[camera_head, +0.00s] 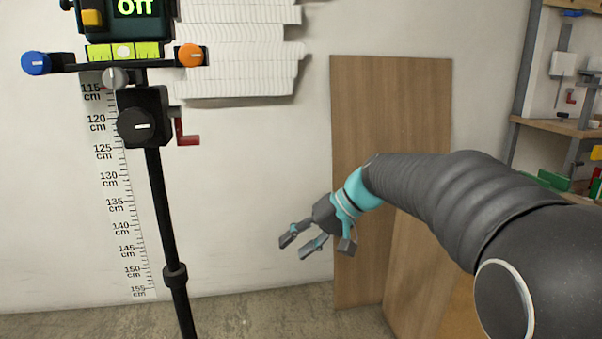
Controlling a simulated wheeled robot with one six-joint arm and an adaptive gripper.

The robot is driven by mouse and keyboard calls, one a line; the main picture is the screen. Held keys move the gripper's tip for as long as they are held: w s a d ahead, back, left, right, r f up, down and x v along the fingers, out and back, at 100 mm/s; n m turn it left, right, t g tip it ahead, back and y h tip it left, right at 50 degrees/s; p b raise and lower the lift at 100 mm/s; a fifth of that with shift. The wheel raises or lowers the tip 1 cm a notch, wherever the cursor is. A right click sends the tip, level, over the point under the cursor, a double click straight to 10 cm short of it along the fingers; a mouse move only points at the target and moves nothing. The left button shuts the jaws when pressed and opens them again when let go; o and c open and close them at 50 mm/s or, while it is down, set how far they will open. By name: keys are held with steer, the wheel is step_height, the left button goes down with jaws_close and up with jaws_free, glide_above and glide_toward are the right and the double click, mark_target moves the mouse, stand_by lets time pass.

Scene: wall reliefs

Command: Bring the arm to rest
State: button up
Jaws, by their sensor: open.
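My gripper (305,247) hangs at the middle of the head view, in front of the white wall and the left edge of a wooden board. Its dark fingers with teal parts are spread open, and nothing is between them. My dark ribbed arm reaches in from the lower right and bends down to the left toward the gripper. The gripper is apart from the tripod and appears clear of the board behind it, though the exact gap is hard to tell.
A centimetre scale (123,190) and white relief (240,50) are on the wall. Wooden boards (390,110) lean behind my arm; shelves (560,125) stand right.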

steer(key=s+d+t+h+p, duration=0.1)
steer(key=s+d+h+p, duration=0.1)
steer(key=s+d, duration=0.3)
steer(key=s+d+m+t+h+p, duration=0.1)
steer(key=s+d+h, duration=0.3)
steer(key=s, duration=0.8)
steer(key=s+d+m+t+h+p, duration=0.1)
steer(key=s+d+t+h+p, duration=0.1)
steer(key=s+d, duration=0.5)
steer(key=shift+s+d+f+h+p, duration=0.2)
steer(key=shift+s+h+p, duration=0.2)
steer(key=shift+s+p, duration=0.3)
